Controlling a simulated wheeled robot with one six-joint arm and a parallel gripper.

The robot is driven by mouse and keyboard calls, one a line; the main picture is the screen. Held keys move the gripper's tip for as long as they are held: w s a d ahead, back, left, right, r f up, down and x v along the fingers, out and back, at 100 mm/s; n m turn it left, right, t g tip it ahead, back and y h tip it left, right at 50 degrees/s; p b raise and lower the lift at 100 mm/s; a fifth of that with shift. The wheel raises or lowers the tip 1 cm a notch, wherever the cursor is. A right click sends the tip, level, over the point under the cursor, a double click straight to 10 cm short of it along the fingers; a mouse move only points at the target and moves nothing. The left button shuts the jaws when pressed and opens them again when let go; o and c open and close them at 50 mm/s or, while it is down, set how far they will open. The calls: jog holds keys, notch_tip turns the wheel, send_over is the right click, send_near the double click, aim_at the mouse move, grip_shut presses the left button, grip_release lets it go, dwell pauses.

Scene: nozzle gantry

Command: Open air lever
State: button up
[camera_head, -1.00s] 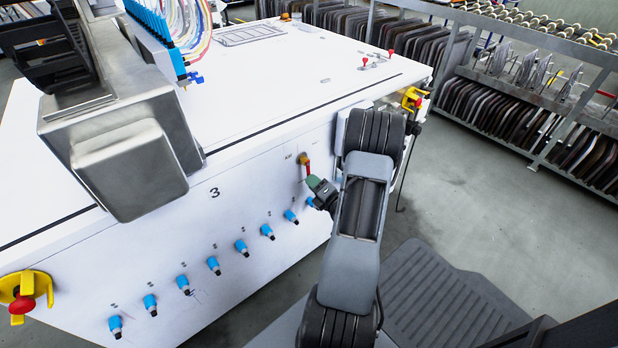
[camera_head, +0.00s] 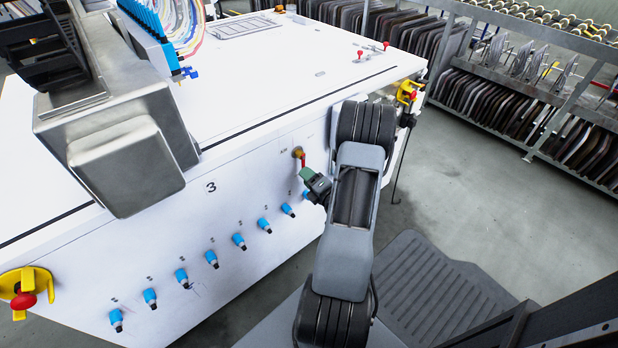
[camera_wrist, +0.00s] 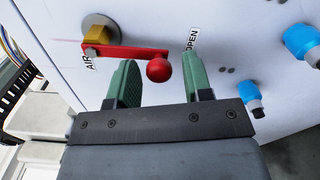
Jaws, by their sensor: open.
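The red air lever (camera_wrist: 130,52) with a round red knob (camera_wrist: 159,70) sits on a brass valve on the white machine panel. Its bar runs from the valve at the "AIR" label toward the "OPEN" label (camera_wrist: 192,39). In the head view the red lever (camera_head: 303,162) hangs downward from the brass valve (camera_head: 298,152). My gripper (camera_wrist: 160,82) has two green fingers and is open. The knob shows between the two fingers, near the left one. Contact cannot be told. In the head view my gripper (camera_head: 305,174) is just below the lever, partly hidden by my arm.
A row of blue fittings (camera_head: 238,241) lines the panel below. Yellow-mounted red stop buttons are at the panel's left (camera_head: 24,294) and right (camera_head: 408,92). A grey metal box (camera_head: 120,140) overhangs the left. A rack (camera_head: 545,90) stands behind; grey floor (camera_head: 500,200) lies clear at right.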

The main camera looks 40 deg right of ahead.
jog(key=shift+o, duration=0.2)
jog(key=s+p, duration=0.1)
jog(key=s, duration=1.2)
jog(key=shift+s+a, duration=0.35)
jog(key=shift+s, duration=0.05)
